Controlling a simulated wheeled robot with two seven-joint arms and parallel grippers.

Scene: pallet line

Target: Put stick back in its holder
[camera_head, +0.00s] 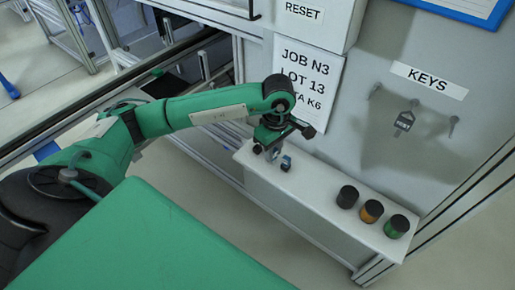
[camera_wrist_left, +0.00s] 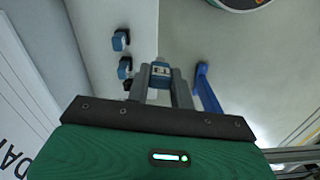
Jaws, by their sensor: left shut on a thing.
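My left gripper (camera_head: 272,153) is over the far left end of the white shelf (camera_head: 315,205). In the left wrist view its two fingers (camera_wrist_left: 160,78) are shut on a small blue stick (camera_wrist_left: 160,69) with a pale metallic part. Two more small blue and dark pieces stand on the shelf beside it, one farther along (camera_wrist_left: 120,40) and one nearer the fingers (camera_wrist_left: 125,67). One blue piece (camera_head: 286,162) also shows beside the gripper in the head view. I cannot tell which piece is the holder. My right gripper is out of view.
Three dark-lidded jars, black (camera_head: 347,197), orange (camera_head: 371,212) and green (camera_head: 396,226), stand at the shelf's right end. The shelf middle is clear.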

